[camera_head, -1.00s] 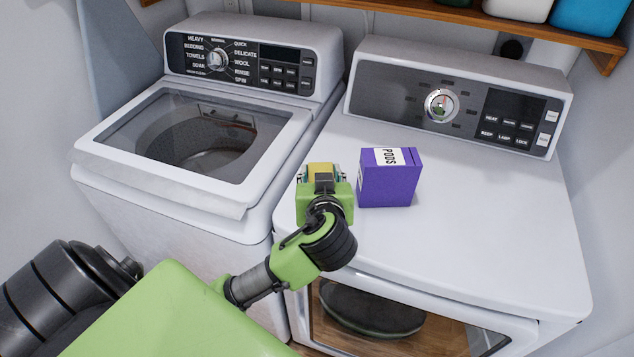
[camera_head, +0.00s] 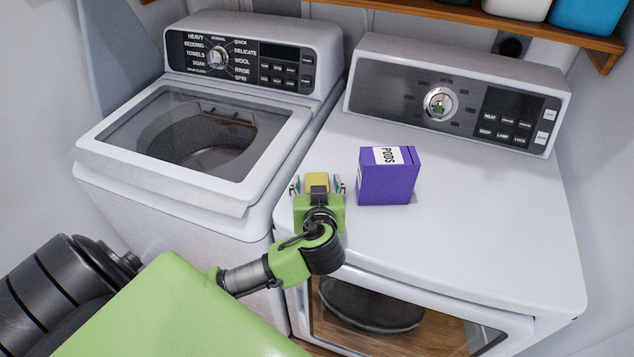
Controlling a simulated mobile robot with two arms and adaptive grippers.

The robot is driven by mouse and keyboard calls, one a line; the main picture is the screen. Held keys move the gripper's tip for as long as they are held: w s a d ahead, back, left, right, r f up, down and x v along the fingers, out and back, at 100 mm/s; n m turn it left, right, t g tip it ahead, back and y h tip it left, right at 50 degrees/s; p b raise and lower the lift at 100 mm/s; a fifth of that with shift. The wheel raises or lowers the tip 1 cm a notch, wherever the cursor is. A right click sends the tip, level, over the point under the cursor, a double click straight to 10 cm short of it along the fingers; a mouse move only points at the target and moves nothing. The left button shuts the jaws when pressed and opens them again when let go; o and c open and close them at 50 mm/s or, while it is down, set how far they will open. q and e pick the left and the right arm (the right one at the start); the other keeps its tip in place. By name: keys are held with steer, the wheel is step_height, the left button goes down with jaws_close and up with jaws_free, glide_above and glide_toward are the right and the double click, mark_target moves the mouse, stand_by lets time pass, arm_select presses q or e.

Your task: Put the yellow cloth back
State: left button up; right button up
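The yellow cloth (camera_head: 317,181) shows as a small folded block near the left front of the dryer top. My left gripper (camera_head: 318,184) is at the cloth, with a finger standing out on each side of it. The fingers look spread, with small gaps between them and the cloth. The gripper body hides the cloth's near side and underside, so I cannot tell whether it rests on the dryer. My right gripper is not in view.
A purple PODS box (camera_head: 387,176) stands just right of my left gripper on the dryer top (camera_head: 480,220). The washer (camera_head: 190,140), lid shut, is at left. The dryer top is clear to the right. A wooden shelf (camera_head: 480,20) with containers hangs above.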

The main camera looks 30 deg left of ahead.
arm_select(q)
steer(key=b+v, duration=0.1)
steer(key=v, duration=0.9)
steer(key=shift+s+d+r+b, duration=0.15)
steer(key=shift+s+d+b, duration=0.1)
steer(key=shift+s+b, duration=0.05)
steer(key=shift+s+d+r, duration=0.3)
steer(key=shift+s+r, duration=0.05)
steer(key=shift+s, duration=0.15)
steer(key=shift+f, duration=0.1)
